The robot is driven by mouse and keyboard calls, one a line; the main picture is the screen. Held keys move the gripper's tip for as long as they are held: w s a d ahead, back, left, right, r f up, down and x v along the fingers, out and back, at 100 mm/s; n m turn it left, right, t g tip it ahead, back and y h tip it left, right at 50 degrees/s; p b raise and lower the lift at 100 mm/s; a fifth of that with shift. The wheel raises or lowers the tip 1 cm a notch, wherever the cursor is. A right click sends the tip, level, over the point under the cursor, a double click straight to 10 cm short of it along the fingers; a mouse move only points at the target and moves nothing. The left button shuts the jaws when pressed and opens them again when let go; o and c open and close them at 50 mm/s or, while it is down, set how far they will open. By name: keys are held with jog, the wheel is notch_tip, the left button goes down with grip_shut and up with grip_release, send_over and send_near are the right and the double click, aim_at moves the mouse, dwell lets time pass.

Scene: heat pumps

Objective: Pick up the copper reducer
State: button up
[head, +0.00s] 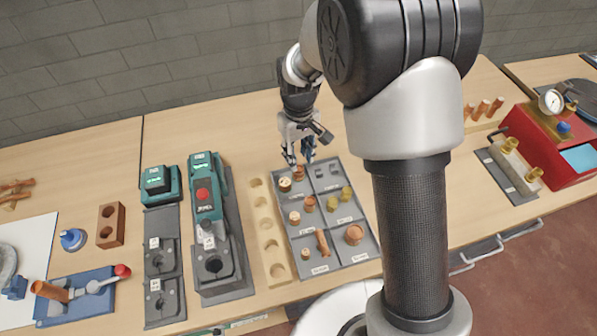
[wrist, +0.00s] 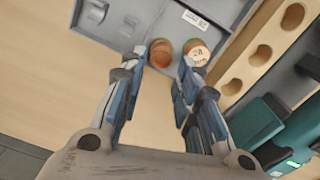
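A grey compartment tray (head: 290,236) lies on the bench with small copper and brass fittings in it. Its far-left compartment holds two short round copper pieces: a plain one (head: 299,172), also in the wrist view (wrist: 161,53), and one with a pale marked top (head: 285,184), also in the wrist view (wrist: 196,50). I cannot tell for sure which fitting is the copper reducer. My gripper (head: 299,163) is above the far-left end of the tray. In the wrist view its fingers (wrist: 155,95) are spread, with nothing between them; both copper pieces lie beyond the fingertips.
A wooden block with round holes (head: 267,232) stands left of the tray. Green tools (head: 205,195) in dark holders stand further left. A red unit with a gauge (head: 545,145) is at the right. Bare bench lies behind the tray.

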aim_at(299, 168)
notch_tip(299, 168, down, 5)
jog(key=shift+s+f+b, duration=0.1)
jog(key=shift+s+b, duration=0.05)
jog(key=shift+b, duration=0.9)
jog(key=shift+c, duration=0.4)
jog(key=c, duration=0.6)
jog(key=shift+o, duration=0.2)
notch_tip(299, 168, up, 20)
jog(key=p, duration=0.5)
jog(key=shift+p, duration=0.4)
jog(key=shift+s+a, duration=0.1)
jog(key=shift+a, duration=0.05)
